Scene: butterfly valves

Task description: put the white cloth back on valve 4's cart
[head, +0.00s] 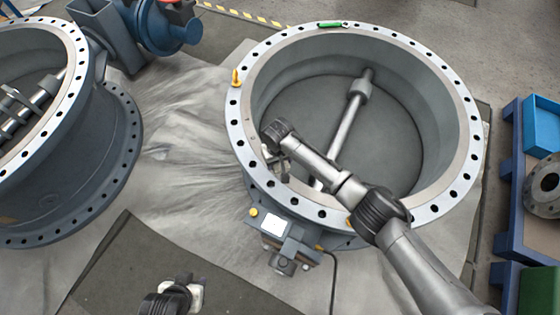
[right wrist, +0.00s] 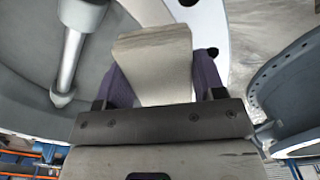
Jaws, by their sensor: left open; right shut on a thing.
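My right gripper (head: 272,163) is over the near-left rim of the large open valve (head: 232,125) in the head view. In the right wrist view its dark purple fingers (right wrist: 163,82) are shut on a pale, off-white cloth (right wrist: 155,62), which looks like a flat folded strip. In the head view the cloth is mostly hidden by the arm. My left gripper (head: 185,292) is open and empty at the bottom edge of the head view. A blue cart (head: 513,205) stands at the right edge; I cannot tell whether it is valve 4's.
The cart carries a light blue bin (head: 542,125), a grey flange (head: 545,188) and a green box (head: 540,288). A green tool (head: 330,24) and a yellow-orange piece (head: 235,78) sit on the valve rim. Another valve (head: 75,150) stands left. Grey sheeting (head: 190,130) covers the floor between.

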